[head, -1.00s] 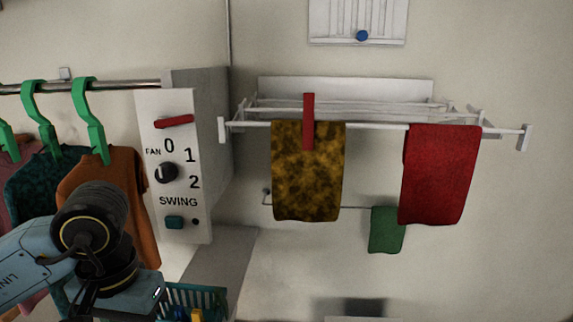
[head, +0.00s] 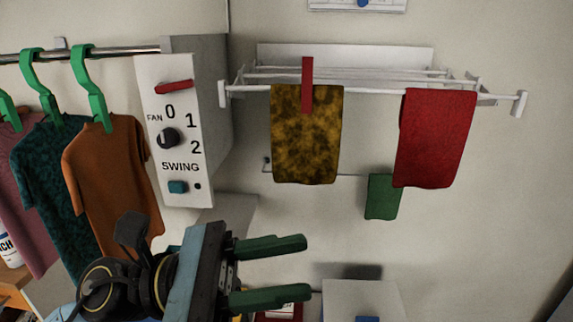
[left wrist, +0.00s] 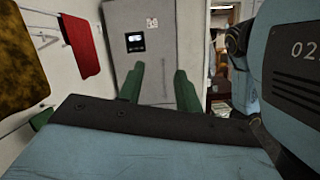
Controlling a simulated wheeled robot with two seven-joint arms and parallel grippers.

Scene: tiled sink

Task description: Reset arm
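My left gripper (head: 272,272) is at the bottom middle of the head view. Its two green fingers point right, are spread apart and have nothing between them. The fingers also show in the left wrist view (left wrist: 157,85), pointing away with a clear gap. It is below the hanging cloths and the control panel, apart from them. My right gripper is not in view in either frame.
A wall drying rack (head: 370,90) holds a mottled yellow-brown cloth (head: 306,140) and a red cloth (head: 436,138). A green cloth (head: 383,197) hangs lower. Left are a fan control panel (head: 175,130) and hanging shirts (head: 112,180). A grey cabinet (left wrist: 150,40) stands ahead in the wrist view.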

